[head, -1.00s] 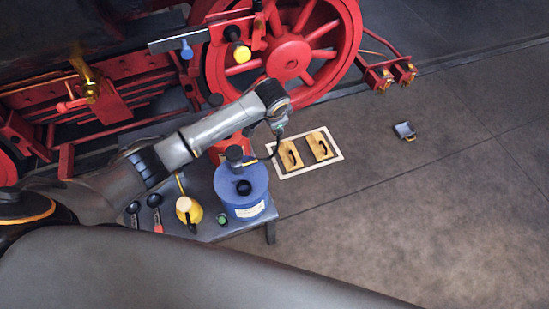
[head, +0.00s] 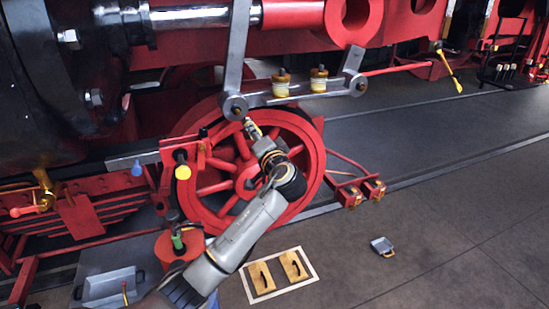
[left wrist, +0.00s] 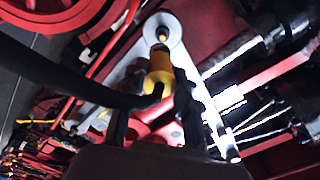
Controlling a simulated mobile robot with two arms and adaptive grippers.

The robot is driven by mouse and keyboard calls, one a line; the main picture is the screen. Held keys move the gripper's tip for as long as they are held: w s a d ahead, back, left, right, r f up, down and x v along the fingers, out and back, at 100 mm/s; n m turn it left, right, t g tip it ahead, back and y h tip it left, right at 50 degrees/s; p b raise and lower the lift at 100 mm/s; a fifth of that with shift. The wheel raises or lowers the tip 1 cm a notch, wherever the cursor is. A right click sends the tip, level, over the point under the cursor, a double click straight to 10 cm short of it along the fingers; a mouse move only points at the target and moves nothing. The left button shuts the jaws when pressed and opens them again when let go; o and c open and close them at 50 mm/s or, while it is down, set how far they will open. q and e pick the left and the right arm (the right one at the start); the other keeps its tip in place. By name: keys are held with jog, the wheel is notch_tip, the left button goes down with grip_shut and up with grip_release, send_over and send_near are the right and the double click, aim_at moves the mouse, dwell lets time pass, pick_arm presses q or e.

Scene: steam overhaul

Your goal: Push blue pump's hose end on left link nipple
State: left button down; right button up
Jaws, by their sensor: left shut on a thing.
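My left gripper (head: 252,128) is raised at the lower left end of the grey link (head: 300,93), in front of the red wheel. In the left wrist view its dark fingers (left wrist: 152,118) are shut on the yellow hose end (left wrist: 158,72), with the black hose (left wrist: 60,75) running off left. The hose end points at the small nipple (left wrist: 162,35) at the centre of the link's pale round end. They are nearly in line; I cannot tell whether they touch. Only a sliver of the blue pump (head: 211,299) shows past my arm. My right gripper is not in view.
Two yellow-banded cups (head: 281,82) (head: 318,78) stand on the link. The red wheel (head: 308,150) is close behind my arm. A red can (head: 170,248) and a grey tray (head: 110,287) are below left.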

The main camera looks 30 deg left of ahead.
pick_arm(q)
jog(key=shift+w+a+r, duration=0.1)
jog(key=shift+a+r, duration=0.1)
jog(key=shift+a, duration=0.1)
jog(key=x, duration=0.3)
jog(key=shift+s+a+f+b, duration=0.2)
jog(key=shift+s+b, duration=0.05)
jog(key=shift+b, duration=0.05)
jog(key=shift+w+a, duration=0.35)
jog(key=shift+w, duration=0.1)
jog(key=shift+w+a, duration=0.15)
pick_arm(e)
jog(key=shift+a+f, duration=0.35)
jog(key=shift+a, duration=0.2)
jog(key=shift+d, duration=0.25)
pick_arm(q)
jog(key=shift+w+a, duration=0.15)
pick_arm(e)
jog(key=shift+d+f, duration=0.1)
pick_arm(q)
jog(key=shift+a+b, duration=0.1)
jog(key=shift+b, duration=0.2)
